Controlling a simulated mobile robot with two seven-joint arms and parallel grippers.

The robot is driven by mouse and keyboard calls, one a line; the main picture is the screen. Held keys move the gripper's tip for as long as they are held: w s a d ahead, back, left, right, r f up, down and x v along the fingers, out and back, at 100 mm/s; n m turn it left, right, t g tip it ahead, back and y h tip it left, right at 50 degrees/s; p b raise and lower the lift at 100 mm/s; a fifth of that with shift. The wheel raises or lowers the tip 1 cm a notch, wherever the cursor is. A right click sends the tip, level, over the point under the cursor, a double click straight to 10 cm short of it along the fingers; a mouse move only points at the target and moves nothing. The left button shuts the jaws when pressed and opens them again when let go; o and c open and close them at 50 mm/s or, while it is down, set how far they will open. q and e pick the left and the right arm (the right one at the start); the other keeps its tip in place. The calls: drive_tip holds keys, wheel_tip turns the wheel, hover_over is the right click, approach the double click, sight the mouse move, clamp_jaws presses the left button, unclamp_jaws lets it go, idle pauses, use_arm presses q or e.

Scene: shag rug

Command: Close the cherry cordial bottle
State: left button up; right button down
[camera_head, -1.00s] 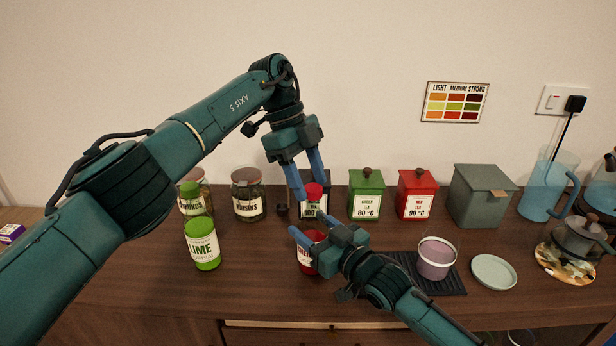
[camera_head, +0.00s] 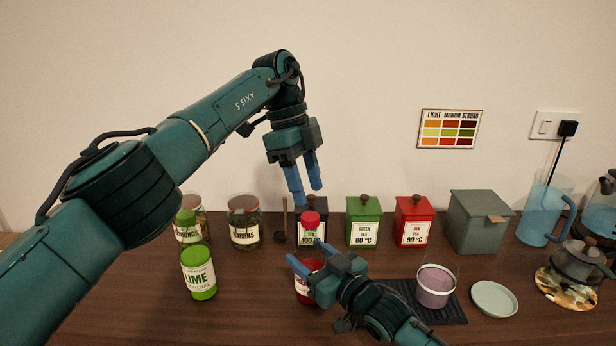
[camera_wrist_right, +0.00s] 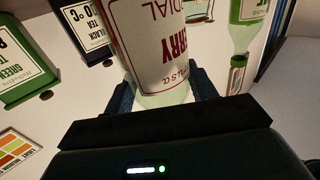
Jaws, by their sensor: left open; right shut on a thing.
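The cherry cordial bottle (camera_head: 306,292) stands upright on the counter, its red body partly hidden behind my right gripper (camera_head: 305,254). That gripper is shut on the bottle. The right wrist view shows its label (camera_wrist_right: 165,45) between the two fingers. A red cap (camera_head: 311,219) sits at the top of the bottle, in front of the black tea canister; I cannot tell how tight it is. My left gripper (camera_head: 306,193) is open and empty, pointing down just above the cap and apart from it.
A lime cordial bottle (camera_head: 198,274) with a green cap stands at left. Jars (camera_head: 244,224), a green canister (camera_head: 364,224), a red canister (camera_head: 414,222) and a grey box (camera_head: 478,222) line the back. A purple cup (camera_head: 435,290) stands on a dark mat right of my right gripper.

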sight(310, 216)
use_arm(q)
drive_tip(key=shift+s+d+r+n+t+y, duration=0.15)
drive_tip(key=shift+r+n+t+y, duration=0.1)
drive_tip(key=shift+r+n+y, duration=0.25)
drive_tip(key=shift+d+r+n+t+y, duration=0.15)
drive_tip(key=shift+n+t+y, duration=0.15)
drive_tip(key=shift+n, duration=0.4)
drive_tip(key=n, duration=0.1)
drive_tip(key=r+n+t+y, duration=0.1)
drive_tip(key=shift+s+d+r+n, duration=0.1)
drive_tip(key=shift+n, duration=0.3)
drive_tip(key=shift+f, duration=4.05)
